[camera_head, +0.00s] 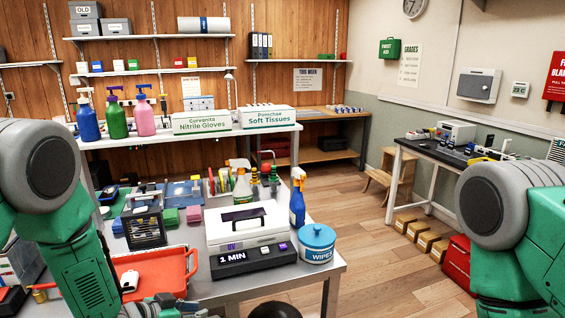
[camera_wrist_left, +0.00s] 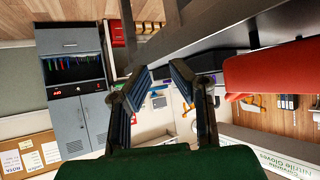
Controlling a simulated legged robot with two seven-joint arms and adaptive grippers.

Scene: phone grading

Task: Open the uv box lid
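The UV box stands on the front table in the head view, with a white lid (camera_head: 240,222) and a black base (camera_head: 232,264) marked "1 MIN". The lid lies shut and has a dark handle (camera_head: 243,217) on top. My left gripper (camera_head: 170,307) is at the bottom edge of the head view, partly cut off, in front and left of the box and apart from it. In the left wrist view my left gripper (camera_wrist_left: 162,80) has its two fingers apart with nothing held between them. My right arm shows at the right, but its gripper is out of view.
A red-orange tray (camera_head: 160,275) lies left of the box, near my left arm. A blue wipes tub (camera_head: 317,246) stands close at its right. Spray bottles (camera_head: 297,205) and a dark rack (camera_head: 145,230) stand around it.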

